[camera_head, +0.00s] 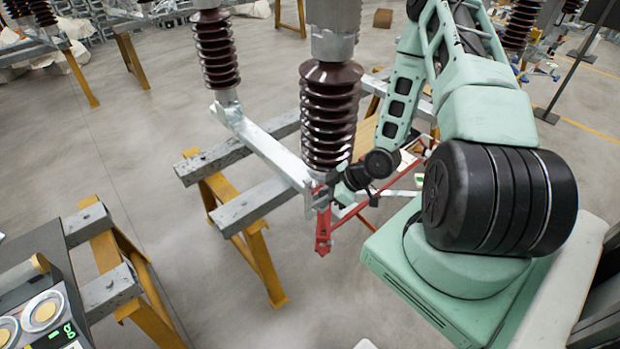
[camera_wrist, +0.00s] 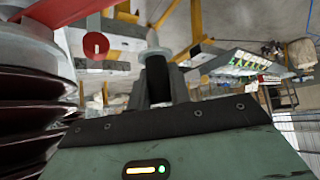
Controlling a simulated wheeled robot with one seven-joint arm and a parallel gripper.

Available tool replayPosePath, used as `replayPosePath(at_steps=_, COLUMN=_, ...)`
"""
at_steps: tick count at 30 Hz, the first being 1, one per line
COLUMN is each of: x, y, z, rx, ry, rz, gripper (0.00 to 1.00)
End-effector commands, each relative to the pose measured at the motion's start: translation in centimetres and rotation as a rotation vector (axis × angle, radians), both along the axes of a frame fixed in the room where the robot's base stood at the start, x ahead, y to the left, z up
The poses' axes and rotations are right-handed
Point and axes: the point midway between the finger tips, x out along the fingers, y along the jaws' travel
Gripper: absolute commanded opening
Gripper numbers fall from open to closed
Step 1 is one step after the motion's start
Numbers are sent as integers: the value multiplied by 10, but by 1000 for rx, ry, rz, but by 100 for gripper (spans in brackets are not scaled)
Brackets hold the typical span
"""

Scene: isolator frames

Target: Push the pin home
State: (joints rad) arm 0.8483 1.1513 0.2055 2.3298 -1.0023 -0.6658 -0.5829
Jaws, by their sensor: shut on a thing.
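My gripper (camera_head: 338,187) is at the foot of the nearer brown ribbed insulator (camera_head: 330,115), close beside the red lever (camera_head: 323,220). In the wrist view, the dark fingers (camera_wrist: 157,78) are closed on a grey pin (camera_wrist: 152,48) with a wide collar. The insulator (camera_wrist: 25,110) fills the left edge of that view. The red bar (camera_wrist: 70,10) and a round red end (camera_wrist: 95,45) lie left of the pin, next to a grey metal plate (camera_wrist: 105,65).
A second insulator (camera_head: 216,50) stands at the far end of the galvanised beam (camera_head: 265,148). Yellow trestles (camera_head: 245,240) carry the grey rails. A bench with gauges (camera_head: 40,310) is at the lower left. The floor (camera_head: 330,300) in front is open.

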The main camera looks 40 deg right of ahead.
Motion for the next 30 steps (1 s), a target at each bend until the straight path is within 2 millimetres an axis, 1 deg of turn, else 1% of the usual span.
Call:
replayPosePath(at_steps=1, x=-5, y=1, z=7, rx=2, ry=3, rz=18, gripper=0)
replayPosePath(at_steps=3, x=-10, y=3, z=7, rx=1, ry=1, rz=40, gripper=0)
replayPosePath(at_steps=7, x=-14, y=4, z=1, rx=0, ry=1, rz=56, gripper=0)
replayPosePath(at_steps=11, x=-14, y=4, z=-16, rx=1, ry=2, rz=56, gripper=0)
replayPosePath(at_steps=18, x=-14, y=4, z=-52, rx=0, ry=0, rz=56, gripper=0)
replayPosePath(at_steps=20, x=-14, y=4, z=-56, rx=0, ry=0, rz=56, gripper=0)
replayPosePath(at_steps=30, x=-13, y=4, z=-56, rx=-1, ry=1, rz=55, gripper=0)
